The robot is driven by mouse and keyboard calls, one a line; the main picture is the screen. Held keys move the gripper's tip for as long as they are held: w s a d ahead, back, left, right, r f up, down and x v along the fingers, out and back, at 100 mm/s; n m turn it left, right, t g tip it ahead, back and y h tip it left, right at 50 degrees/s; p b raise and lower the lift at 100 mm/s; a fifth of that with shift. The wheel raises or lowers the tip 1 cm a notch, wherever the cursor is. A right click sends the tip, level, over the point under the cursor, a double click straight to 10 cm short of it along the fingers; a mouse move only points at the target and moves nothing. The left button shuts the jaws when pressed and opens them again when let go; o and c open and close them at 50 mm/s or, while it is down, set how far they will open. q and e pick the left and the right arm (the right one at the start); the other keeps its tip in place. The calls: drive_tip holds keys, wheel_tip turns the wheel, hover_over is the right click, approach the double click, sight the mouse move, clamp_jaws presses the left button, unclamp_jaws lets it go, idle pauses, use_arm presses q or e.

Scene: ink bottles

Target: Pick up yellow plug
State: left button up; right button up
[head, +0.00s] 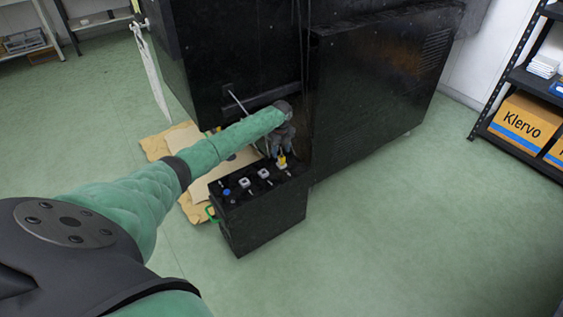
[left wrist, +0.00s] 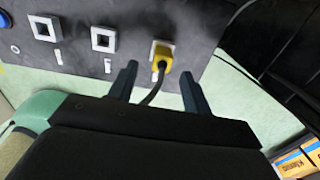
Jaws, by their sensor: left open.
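The yellow plug (head: 282,160) sits at the far right end of the top of a black box (head: 262,215). In the left wrist view the yellow plug (left wrist: 163,57) is at a white square socket, with a dark cable running from it back between my fingers. My left gripper (left wrist: 158,82) is open, its two dark fingers pointing toward the plug, one on each side of the cable. In the head view my left gripper (head: 283,148) is small and just above the plug. I cannot tell whether a finger touches it. My right gripper is not in view.
Two other white sockets (left wrist: 103,39), a blue button (head: 227,191) and small switches line the box top. A tall black cabinet (head: 365,95) stands close behind and right. Cardboard (head: 198,208) lies on the floor left of the box. The green floor at right is clear.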

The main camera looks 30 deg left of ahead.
sight(282, 156)
use_arm(q)
drive_tip(key=shift+w+f, duration=0.15)
drive_tip(key=shift+f, duration=2.4)
drive_tip(key=c, duration=1)
drive_tip(key=shift+o, duration=0.2)
wheel_tip(282, 156, up, 4)
drive_tip(key=shift+r, duration=0.2)
drive_tip(key=s+d+r, duration=0.2)
drive_tip(key=s+r, duration=0.1)
drive_tip(key=s, duration=0.2)
drive_tip(key=s+d+r+p, duration=0.1)
drive_tip(key=s+d+r, duration=0.1)
drive_tip(key=s, duration=0.4)
drive_tip(key=shift+d+r, duration=0.15)
drive_tip(key=shift+r, duration=0.65)
